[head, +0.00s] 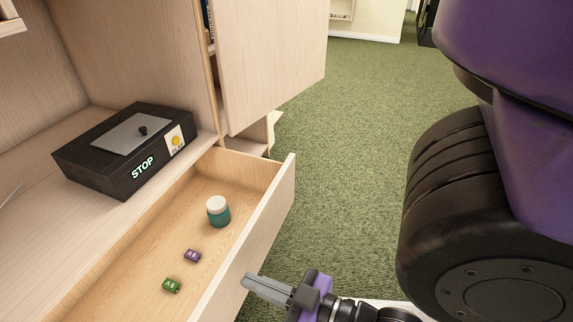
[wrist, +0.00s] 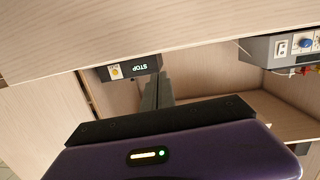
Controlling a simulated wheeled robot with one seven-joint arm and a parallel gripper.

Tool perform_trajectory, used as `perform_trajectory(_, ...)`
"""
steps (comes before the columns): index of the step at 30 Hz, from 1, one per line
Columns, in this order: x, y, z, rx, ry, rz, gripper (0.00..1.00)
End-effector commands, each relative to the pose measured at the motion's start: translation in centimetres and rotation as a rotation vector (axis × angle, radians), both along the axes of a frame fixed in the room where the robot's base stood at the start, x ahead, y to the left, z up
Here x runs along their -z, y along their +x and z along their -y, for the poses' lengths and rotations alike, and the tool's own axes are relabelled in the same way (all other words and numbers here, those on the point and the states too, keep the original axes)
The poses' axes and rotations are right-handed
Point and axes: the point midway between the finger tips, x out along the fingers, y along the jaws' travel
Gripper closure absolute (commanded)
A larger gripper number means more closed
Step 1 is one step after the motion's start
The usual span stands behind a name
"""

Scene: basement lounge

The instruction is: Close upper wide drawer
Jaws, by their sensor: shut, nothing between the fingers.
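The wide wooden drawer (head: 268,220) is pulled out from the cabinet in the head view. Inside it are a teal jar with a white lid (head: 218,211), a small purple block (head: 192,256) and a small green block (head: 171,286). My gripper (head: 248,281) is shut and empty, just outside the drawer's front panel, its fingers pointing at it. Whether they touch it I cannot tell. In the wrist view the shut fingers (wrist: 155,82) point up toward a long wooden panel (wrist: 150,35), which seems to be the drawer front.
A grey device with a blue knob (wrist: 290,48) is at the right there. A cabinet door (head: 270,60) stands beyond the drawer. Green carpet (head: 350,170) is clear.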

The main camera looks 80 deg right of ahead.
Motion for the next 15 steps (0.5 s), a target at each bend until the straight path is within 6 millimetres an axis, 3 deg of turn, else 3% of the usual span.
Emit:
perform_trajectory(1, -2.4, 0.4, 2.2, 0.066, 0.008, 0.009, 1.0)
perform_trajectory(3, -3.2, 0.5, 5.1, 0.149, 0.035, 0.013, 1.0)
perform_trajectory(8, -4.4, -0.4, 12.1, 0.353, 0.156, 0.028, 1.0)
perform_trajectory(15, -5.5, -4.6, 22.5, 0.677, 0.455, 0.109, 1.0)
